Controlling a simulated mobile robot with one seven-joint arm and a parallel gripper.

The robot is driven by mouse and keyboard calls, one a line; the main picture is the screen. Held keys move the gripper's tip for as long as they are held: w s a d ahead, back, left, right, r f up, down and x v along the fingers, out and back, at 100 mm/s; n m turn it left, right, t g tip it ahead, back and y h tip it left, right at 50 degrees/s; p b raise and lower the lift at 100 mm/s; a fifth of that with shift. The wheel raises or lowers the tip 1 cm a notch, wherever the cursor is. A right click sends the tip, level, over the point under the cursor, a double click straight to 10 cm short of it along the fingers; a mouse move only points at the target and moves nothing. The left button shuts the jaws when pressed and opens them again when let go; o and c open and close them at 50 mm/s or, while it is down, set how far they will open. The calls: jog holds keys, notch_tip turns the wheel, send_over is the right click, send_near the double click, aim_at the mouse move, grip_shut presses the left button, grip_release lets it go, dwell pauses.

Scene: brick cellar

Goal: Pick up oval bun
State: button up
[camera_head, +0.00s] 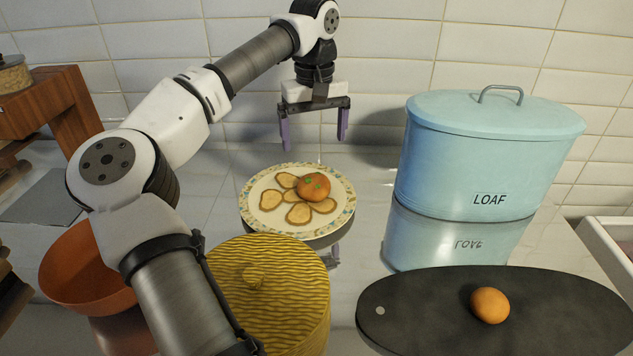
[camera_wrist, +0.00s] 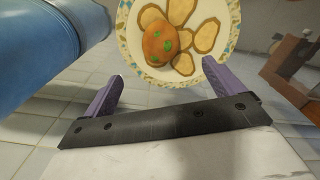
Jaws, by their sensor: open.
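An orange-brown bun with green spots (camera_head: 313,187) sits on a patterned plate (camera_head: 246,205) among several flat, pale slices. In the wrist view this bun (camera_wrist: 158,44) looks slightly oval and lies beyond the fingertips. A plain orange-brown bun (camera_head: 490,305) lies on a black oval board (camera_head: 410,300) at the front right; it looks slightly oval too. I cannot tell which bun the task names. My gripper (camera_head: 314,145) is open and empty, pointing down above and just behind the spotted bun. Its purple fingers also show in the wrist view (camera_wrist: 162,70), apart from the plate.
A blue LOAF bin (camera_head: 475,165) stands right of the plate. A yellow wavy-patterned lidded pot (camera_head: 290,270) stands in front of it, and an orange bowl (camera_head: 75,265) at the left. A wooden stand (camera_head: 50,105) is at the far left. A tiled wall is close behind my gripper.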

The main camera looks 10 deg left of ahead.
aim_at(314, 179)
notch_tip(314, 179, down, 11)
jog(key=shift+s+f+p, duration=0.1)
jog(key=shift+f+p, duration=0.1)
jog(key=shift+p, duration=0.55)
jog(key=c, duration=1)
jog(key=shift+c, duration=0.2)
jog(key=shift+r, duration=0.15)
